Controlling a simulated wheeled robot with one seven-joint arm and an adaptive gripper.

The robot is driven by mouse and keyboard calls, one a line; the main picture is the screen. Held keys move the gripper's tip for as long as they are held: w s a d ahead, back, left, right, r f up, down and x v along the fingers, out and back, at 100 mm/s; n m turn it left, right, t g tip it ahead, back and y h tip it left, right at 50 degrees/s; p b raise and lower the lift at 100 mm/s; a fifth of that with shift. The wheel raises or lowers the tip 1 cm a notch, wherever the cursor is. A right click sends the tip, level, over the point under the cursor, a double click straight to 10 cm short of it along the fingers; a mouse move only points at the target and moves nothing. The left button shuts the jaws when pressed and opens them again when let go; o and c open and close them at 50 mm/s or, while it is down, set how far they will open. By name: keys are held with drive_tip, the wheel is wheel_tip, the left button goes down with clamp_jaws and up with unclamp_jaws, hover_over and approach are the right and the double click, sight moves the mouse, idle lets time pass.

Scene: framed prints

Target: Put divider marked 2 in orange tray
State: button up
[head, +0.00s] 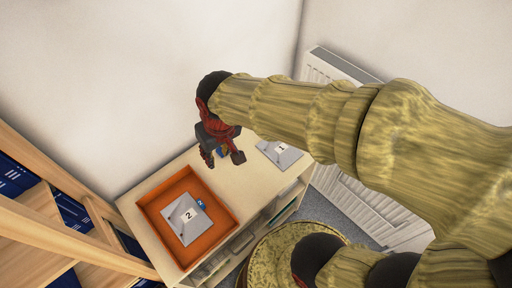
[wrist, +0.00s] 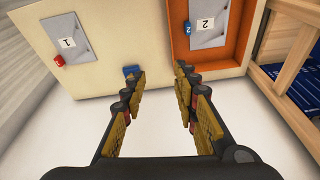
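The grey divider marked 2 (head: 180,222) lies in the orange tray (head: 222,206), with a blue tab marked 2 at its edge. In the wrist view the divider (wrist: 207,37) is also inside the tray (wrist: 233,53), apart from my fingers. My gripper (head: 223,158) is open and empty above the cabinet top, to the right of the tray in the head view. Its two fingers (wrist: 160,71) are spread in the wrist view with nothing held between them.
Another grey divider marked 1 (head: 283,155) lies on the cabinet top (head: 250,185), with a red tab (wrist: 58,60). A small blue object (wrist: 131,70) shows beside one fingertip. A wooden shelf with blue binders (head: 70,212) stands at the left; a radiator (head: 335,68) is behind.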

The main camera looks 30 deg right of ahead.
drive_tip(key=s+d+r+m+t, duration=0.1)
drive_tip(key=s+d+r+t, duration=0.1)
drive_tip(key=s+d+r, duration=0.5)
drive_tip(key=shift+s+d+r+t+h, duration=0.3)
drive_tip(key=shift+s+r, duration=0.3)
drive_tip(key=shift+s, duration=0.35)
